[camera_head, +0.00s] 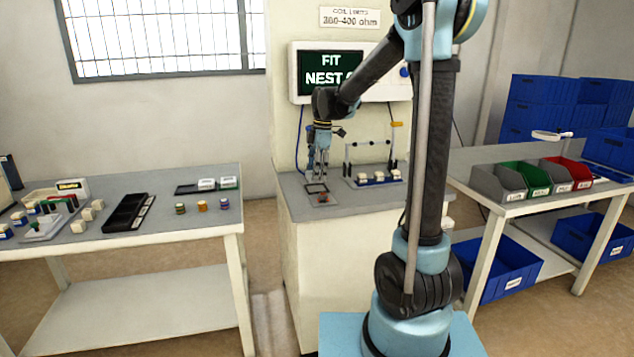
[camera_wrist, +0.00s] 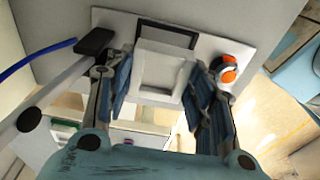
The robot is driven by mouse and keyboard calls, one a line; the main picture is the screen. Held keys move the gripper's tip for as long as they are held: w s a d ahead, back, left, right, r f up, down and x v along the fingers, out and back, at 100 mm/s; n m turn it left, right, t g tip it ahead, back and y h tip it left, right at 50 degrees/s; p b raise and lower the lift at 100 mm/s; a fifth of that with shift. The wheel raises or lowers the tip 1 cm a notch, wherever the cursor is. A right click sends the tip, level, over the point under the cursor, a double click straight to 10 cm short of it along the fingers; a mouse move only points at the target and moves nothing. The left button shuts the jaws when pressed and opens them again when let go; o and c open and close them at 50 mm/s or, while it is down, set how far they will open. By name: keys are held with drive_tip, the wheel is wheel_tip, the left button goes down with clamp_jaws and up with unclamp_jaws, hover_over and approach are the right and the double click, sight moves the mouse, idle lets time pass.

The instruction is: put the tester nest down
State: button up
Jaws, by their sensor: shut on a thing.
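The tester nest (camera_wrist: 161,77) is a pale square frame with a recessed middle, seen in the wrist view. My gripper (camera_wrist: 160,92) is shut on it, with one dark blue-grey finger at each side. Behind the nest lies a light plate (camera_wrist: 112,20) with a dark-edged recess (camera_wrist: 178,31), which the nest partly covers. I cannot tell whether nest and plate touch. An orange and black part (camera_wrist: 229,72) sits on the plate, right of the nest. In the head view my gripper (camera_head: 318,176) points down just above the plate (camera_head: 308,198) on the tester top; the nest is too small to make out there.
A rack (camera_head: 375,180) with several pale blocks stands right of the gripper on the tester top (camera_head: 345,209). The screen (camera_head: 330,73) reads "FIT NEST", partly covered by my arm. The left bench (camera_head: 170,232) holds a black tray (camera_head: 127,213) and coloured parts. Bins (camera_head: 535,177) stand right.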

drive_tip(key=shift+f, duration=1.7)
drive_tip(key=o, duration=1.2)
drive_tip(key=shift+f, duration=0.1)
drive_tip(key=shift+c, duration=0.2)
